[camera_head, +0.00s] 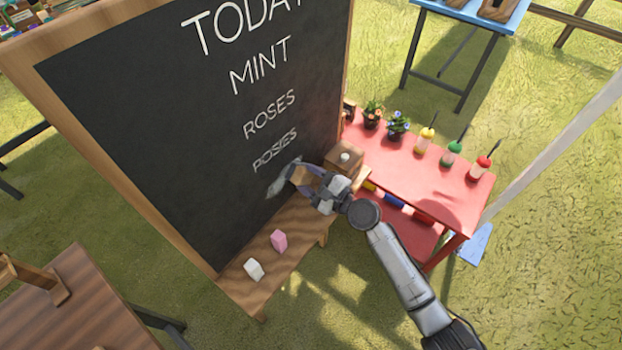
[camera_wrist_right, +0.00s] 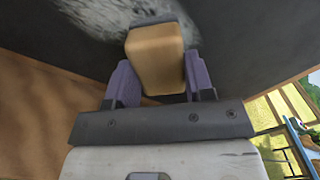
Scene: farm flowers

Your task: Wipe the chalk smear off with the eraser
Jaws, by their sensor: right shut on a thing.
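My right gripper (camera_head: 303,182) is at the lower right part of the blackboard (camera_head: 170,120), shut on the eraser. The eraser (camera_wrist_right: 157,58) is a tan block with a dark grey far side, held between the two purple fingers in the right wrist view. Its dark side is close to the board; I cannot tell for certain whether it touches. The pale chalk smear (camera_head: 281,181) shows just left of the gripper, below the word POSIES. In the right wrist view the smear (camera_wrist_right: 115,20) lies above and left of the eraser. My left gripper is not in view.
A wooden ledge (camera_head: 250,287) below the board holds a white block (camera_head: 253,270) and a pink block (camera_head: 279,240). A wooden box (camera_head: 343,160) stands right of the gripper. A red table (camera_head: 455,185) with bottles and potted flowers stands farther right.

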